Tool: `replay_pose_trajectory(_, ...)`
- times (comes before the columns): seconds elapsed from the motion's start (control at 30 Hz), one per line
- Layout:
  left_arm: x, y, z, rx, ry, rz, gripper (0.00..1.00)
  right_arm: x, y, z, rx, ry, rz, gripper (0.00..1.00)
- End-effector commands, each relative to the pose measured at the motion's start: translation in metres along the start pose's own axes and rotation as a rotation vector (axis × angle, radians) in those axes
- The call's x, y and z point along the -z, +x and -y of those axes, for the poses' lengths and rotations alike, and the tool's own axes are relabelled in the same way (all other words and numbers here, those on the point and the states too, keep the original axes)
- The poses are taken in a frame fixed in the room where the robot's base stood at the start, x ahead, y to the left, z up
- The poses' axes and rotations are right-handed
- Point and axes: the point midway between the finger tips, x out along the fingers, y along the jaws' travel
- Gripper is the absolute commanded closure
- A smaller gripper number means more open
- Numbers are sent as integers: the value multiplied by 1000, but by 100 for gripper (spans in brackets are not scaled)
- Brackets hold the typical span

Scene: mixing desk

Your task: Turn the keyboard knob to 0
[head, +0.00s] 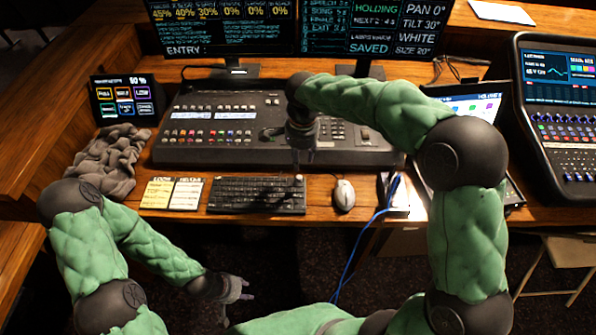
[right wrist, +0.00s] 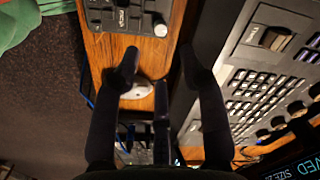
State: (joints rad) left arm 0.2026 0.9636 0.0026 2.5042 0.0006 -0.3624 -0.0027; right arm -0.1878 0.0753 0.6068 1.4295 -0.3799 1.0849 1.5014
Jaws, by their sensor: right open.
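The black keyboard (head: 257,195) lies near the front edge of the desk. A small pale knob (right wrist: 160,30) sits at the keyboard's corner in the right wrist view, where part of the keyboard (right wrist: 112,18) shows at the top. Its setting is not readable. My right gripper (head: 303,160) points down above the console's front edge, close to the keyboard's right end. In the right wrist view my right gripper (right wrist: 160,62) is open and empty, its fingers apart from the knob. My left gripper (head: 240,291) hangs low in front of the desk; its opening is unclear.
A white mouse (head: 343,194) lies right of the keyboard. A large mixing console (head: 225,150) stands behind it. Yellow and white note cards (head: 171,194) and a crumpled grey cloth (head: 108,160) lie to the left. A blue cable (head: 352,243) hangs over the front edge.

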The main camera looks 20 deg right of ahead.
Motion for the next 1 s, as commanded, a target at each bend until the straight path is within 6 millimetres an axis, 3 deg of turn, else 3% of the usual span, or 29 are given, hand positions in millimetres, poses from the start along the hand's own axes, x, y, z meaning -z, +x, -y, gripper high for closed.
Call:
replay_pose_trajectory(0.2, 1, 17, 6, 0, 0, -1, 60, -1, 45, -1, -4, -1, 2, 57)
replay_pose_trajectory(0.43, 2, 28, 10, 0, 0, -1, 60, 0, 78, -1, -3, 0, 1, 57)
replay_pose_trajectory(0.63, 2, 32, 11, 0, 0, -1, 60, 0, 90, 0, -1, -1, 1, 57)
replay_pose_trajectory(0.93, 2, 32, 11, 0, 0, -1, 60, 0, 91, 0, -1, -1, 1, 57)
replay_pose_trajectory(1.0, 2, 32, 11, 0, 0, -1, 60, 0, 91, 0, -1, -1, 1, 74)
